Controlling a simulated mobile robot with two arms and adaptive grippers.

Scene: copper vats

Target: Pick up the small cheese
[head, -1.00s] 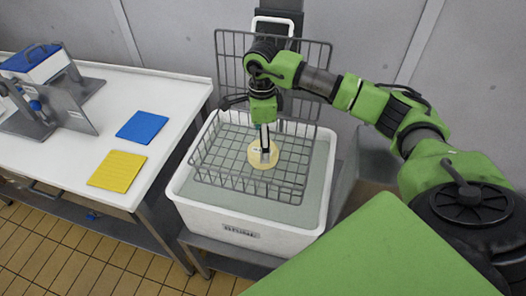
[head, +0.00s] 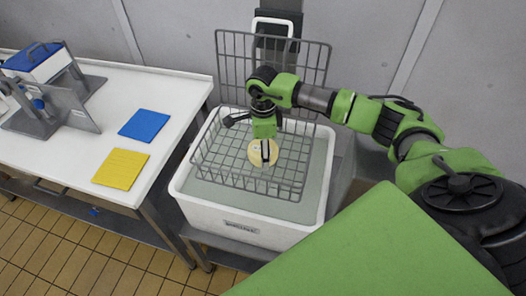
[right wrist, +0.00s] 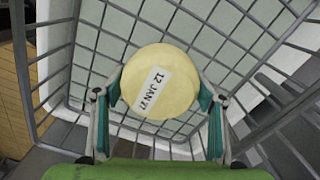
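The small cheese (head: 255,155) is a pale yellow round. It lies in a wire basket (head: 290,187). In the right wrist view the cheese (right wrist: 178,75) has a white date label on top. My right gripper (head: 264,158) is low over it, pointing down. In the wrist view its two teal-padded fingers (right wrist: 160,92) stand wide apart on either side of the cheese, close to its edges. I cannot tell if they touch it. My left gripper is not in view.
The basket is in a white tub (head: 205,212) of greyish liquid, with one tall wire side standing up behind. To the left, a white table (head: 95,125) holds a blue mat (head: 145,125), a yellow mat (head: 120,168) and a blue-topped device (head: 35,60). A grey wall is behind.

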